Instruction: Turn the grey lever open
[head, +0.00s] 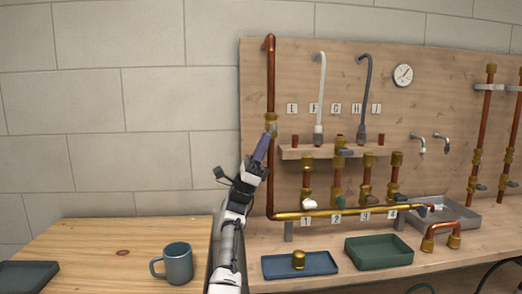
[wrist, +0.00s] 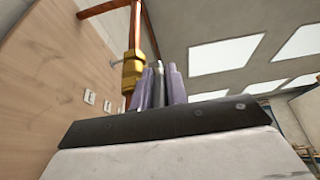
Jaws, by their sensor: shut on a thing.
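A brass valve (head: 271,120) sits on the tall vertical copper pipe at the left edge of the wooden board. My gripper (head: 267,137) reaches up to it from below, its purple fingers beside the valve body. In the wrist view the brass valve (wrist: 132,72) is just left of the fingers. A narrow grey piece, which looks like the grey lever (wrist: 158,70), stands between the fingertips (wrist: 160,82), and the gripper is shut on it. Most of the lever is hidden by the fingers, so its exact angle is hard to tell.
A wooden shelf (head: 290,154) juts out right of my gripper, with white and dark spouts above. A horizontal brass pipe (head: 330,212) runs below. The wall left of my arm is clear.

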